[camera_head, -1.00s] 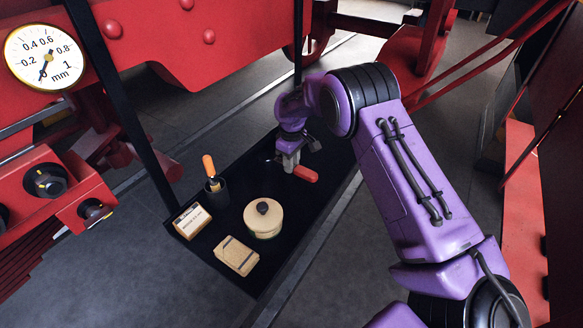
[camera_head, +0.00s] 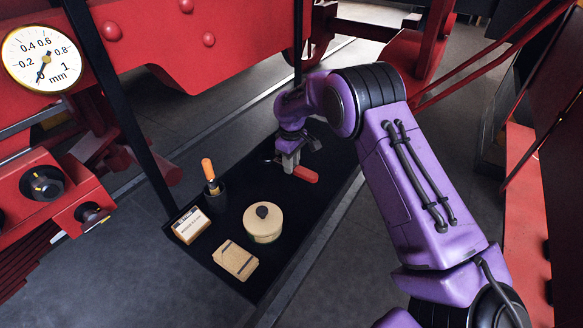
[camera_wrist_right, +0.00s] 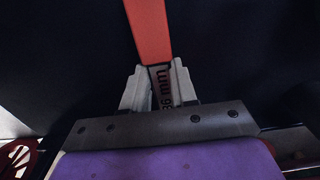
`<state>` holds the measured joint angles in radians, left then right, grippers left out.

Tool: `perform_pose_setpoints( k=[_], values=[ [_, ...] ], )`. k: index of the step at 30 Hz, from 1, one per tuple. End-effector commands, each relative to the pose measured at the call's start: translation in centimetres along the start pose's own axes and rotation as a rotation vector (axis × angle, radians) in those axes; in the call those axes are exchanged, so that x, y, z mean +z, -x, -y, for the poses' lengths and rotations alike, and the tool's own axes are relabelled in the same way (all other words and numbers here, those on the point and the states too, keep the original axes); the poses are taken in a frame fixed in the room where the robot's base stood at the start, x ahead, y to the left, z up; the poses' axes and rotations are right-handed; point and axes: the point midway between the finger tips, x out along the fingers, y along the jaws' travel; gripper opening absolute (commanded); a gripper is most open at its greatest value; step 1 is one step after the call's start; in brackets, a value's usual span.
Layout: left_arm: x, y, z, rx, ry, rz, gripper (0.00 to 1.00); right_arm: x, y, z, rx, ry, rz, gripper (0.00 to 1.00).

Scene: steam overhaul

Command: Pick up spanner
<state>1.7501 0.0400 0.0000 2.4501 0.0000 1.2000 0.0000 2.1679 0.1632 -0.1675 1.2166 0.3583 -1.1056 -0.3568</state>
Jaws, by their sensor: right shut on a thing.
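The spanner has a red handle (camera_head: 305,174) and a grey metal shank marked "36 mm" (camera_wrist_right: 161,88). It is at the far end of the black tray (camera_head: 328,150). My right gripper (camera_head: 289,163) is shut on the spanner's metal shank, just beside the red handle. In the right wrist view, the two grey fingers (camera_wrist_right: 159,85) stand on either side of the shank, and the red handle runs up out of the frame. I cannot tell whether the spanner touches the tray. My left gripper is not in view.
On the tray's near half stand a round beige tin (camera_head: 263,221), a wrapped tan block (camera_head: 236,260), a small labelled box (camera_head: 191,225) and a dark cup (camera_head: 216,190) with an orange-handled tool (camera_head: 208,169). A black upright post (camera_head: 125,110) and red machinery stand at the left.

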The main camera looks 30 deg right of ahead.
Motion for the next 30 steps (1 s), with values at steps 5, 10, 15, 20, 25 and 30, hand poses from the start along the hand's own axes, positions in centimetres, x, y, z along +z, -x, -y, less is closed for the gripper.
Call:
perform_pose_setpoints(
  k=[5,10,15,20,25,30],
  values=[
    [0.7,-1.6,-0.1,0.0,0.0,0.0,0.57,0.7,3.4,1.1,0.002,0.002,-0.006,0.0],
    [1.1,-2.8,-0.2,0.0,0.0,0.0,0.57,2.9,7.8,4.1,0.004,0.002,-0.007,0.0],
    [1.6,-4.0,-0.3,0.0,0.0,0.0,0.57,5.8,9.7,8.0,0.004,0.001,-0.003,0.0],
    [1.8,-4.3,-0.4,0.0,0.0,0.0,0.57,7.4,11.1,10.3,0.002,0.0,-0.004,0.0],
    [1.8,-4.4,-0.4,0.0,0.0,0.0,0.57,8.1,11.7,11.3,0.002,0.0,-0.002,0.0],
    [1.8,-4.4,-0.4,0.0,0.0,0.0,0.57,8.2,11.8,11.4,0.001,-0.001,-0.001,0.0]
  ],
)
